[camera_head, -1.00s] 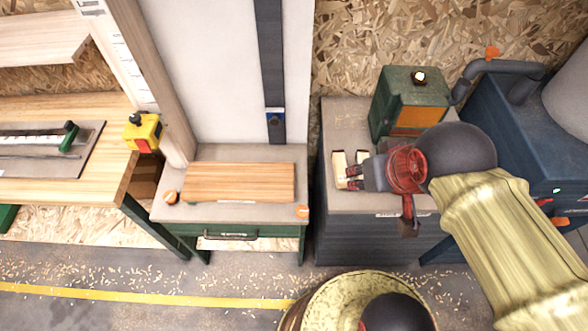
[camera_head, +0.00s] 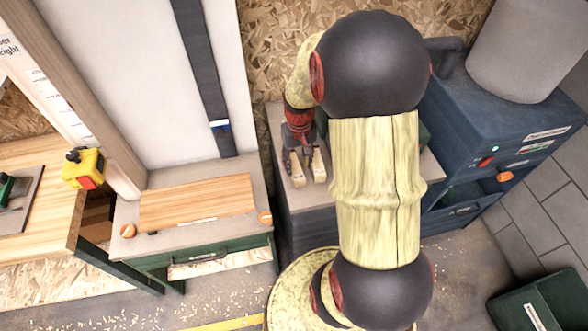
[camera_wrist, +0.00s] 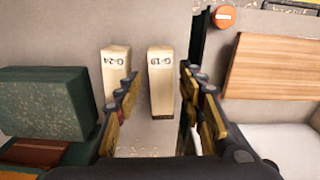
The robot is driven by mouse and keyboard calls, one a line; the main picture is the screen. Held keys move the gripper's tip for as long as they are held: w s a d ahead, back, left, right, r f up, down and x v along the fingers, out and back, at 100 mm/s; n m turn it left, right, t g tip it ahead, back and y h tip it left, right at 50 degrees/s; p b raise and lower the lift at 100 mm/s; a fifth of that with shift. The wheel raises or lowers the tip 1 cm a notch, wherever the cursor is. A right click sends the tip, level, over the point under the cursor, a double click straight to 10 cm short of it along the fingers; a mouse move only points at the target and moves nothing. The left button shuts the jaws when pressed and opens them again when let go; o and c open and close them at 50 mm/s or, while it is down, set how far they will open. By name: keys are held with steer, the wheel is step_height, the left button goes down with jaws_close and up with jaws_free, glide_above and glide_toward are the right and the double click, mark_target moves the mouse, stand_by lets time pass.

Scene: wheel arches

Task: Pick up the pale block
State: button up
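Two pale blocks lie side by side on the grey cabinet top. In the wrist view the block marked G-19 (camera_wrist: 161,85) lies between my spread fingers, nearer the right one. The block marked G-24 (camera_wrist: 116,68) is just left of the left finger, which covers part of it. My gripper (camera_wrist: 162,88) is open. In the head view my gripper (camera_head: 293,160) points down at the blocks, with one pale block (camera_head: 319,166) showing to its right. I cannot tell how far the fingertips are above the top.
The grey cabinet top (camera_head: 287,198) carries a green box (camera_wrist: 45,103) beside the blocks. A bench with a wooden board (camera_head: 197,202) stands to the left in the head view. A blue machine (camera_head: 500,135) stands on the right.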

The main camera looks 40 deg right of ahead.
mark_target(298, 174)
step_height(298, 174, down, 7)
steer(key=shift+a+b, duration=0.1)
steer(key=shift+b, duration=1)
steer(key=shift+c, duration=0.5)
steer(key=c, duration=0.7)
steer(key=shift+r, duration=0.15)
steer(key=shift+c, duration=0.6)
